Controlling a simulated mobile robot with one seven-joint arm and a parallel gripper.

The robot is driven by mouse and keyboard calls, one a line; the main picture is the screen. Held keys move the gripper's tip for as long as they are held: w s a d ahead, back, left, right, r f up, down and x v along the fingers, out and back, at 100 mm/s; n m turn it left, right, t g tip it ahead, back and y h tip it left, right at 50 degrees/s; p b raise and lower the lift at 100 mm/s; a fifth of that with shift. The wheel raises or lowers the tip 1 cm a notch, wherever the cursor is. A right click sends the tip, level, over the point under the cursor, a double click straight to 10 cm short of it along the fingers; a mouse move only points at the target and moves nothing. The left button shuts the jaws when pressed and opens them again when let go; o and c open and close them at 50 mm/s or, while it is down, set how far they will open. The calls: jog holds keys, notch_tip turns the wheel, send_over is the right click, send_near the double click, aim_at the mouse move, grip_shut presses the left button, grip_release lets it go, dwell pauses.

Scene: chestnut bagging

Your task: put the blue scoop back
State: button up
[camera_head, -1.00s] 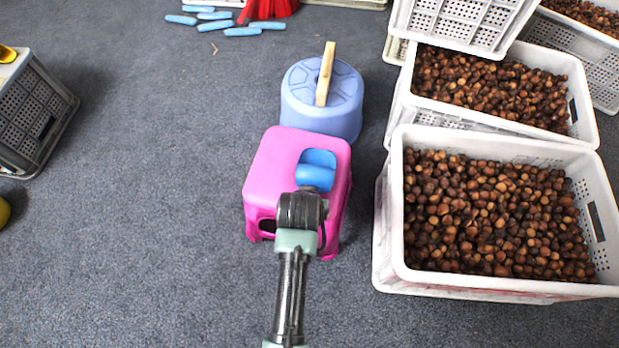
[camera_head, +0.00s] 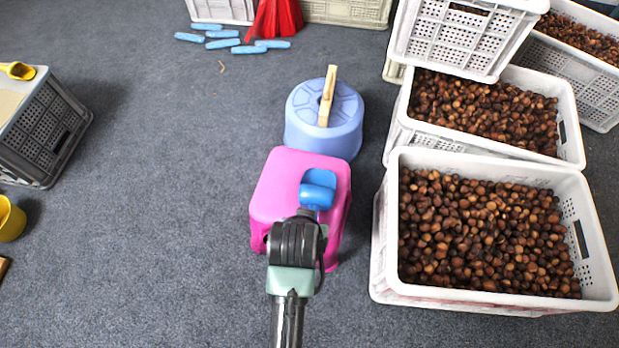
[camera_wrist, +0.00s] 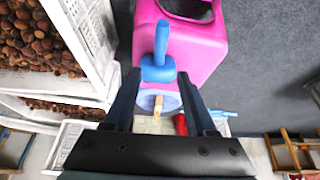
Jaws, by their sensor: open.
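The blue scoop (camera_head: 319,186) shows over the top of the pink stool (camera_head: 272,190) in the head view. In the wrist view, the scoop (camera_wrist: 160,62) appears against the pink stool (camera_wrist: 205,45), its narrow part pointing to the top of the picture. My gripper (camera_wrist: 160,76) is open, with one dark finger on each side of the scoop's wider end. I cannot tell whether the fingers touch it. In the head view, my dark wrist covers the near edge of the stool and hides the fingertips.
A blue round stool (camera_head: 312,139) with a wooden-handled tool (camera_head: 327,96) on it stands just behind. White crates of chestnuts (camera_head: 385,255) stand close on the right. A grey crate (camera_head: 45,130) is at the far left. The carpet between is clear.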

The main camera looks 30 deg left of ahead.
jog(key=shift+s+r, duration=0.15)
jog(key=shift+r, duration=0.1)
jog(key=w+d+r+m+t, duration=0.1)
jog(key=w+r+t, duration=0.35)
jog(key=r, duration=0.65)
jog(key=w+d+r+t+y, duration=0.1)
jog(key=w+r+t, duration=0.35)
jog(key=r, duration=0.75)
jog(key=w+d+r+m+t, duration=0.1)
jog(key=w+r+t, duration=0.1)
jog(key=w+r, duration=0.7)
jog(key=s+d+r+t, duration=0.2)
jog(key=r+t, duration=0.1)
jog(key=r, duration=0.6)
jog(key=s+d+r+t, duration=0.2)
jog(key=r, duration=0.7)
jog(key=s+d+r+t+h, duration=0.1)
jog(key=s+d+r+t, duration=0.1)
jog(key=s+r, duration=0.3)
jog(key=s+d+r+m+t+h, duration=0.1)
jog(key=s+r+t, duration=0.3)
jog(key=r, duration=0.8)
jog(key=shift+s+d+t, duration=0.3)
jog(key=shift+s+d, duration=0.4)
jog(key=shift+d, duration=0.2)
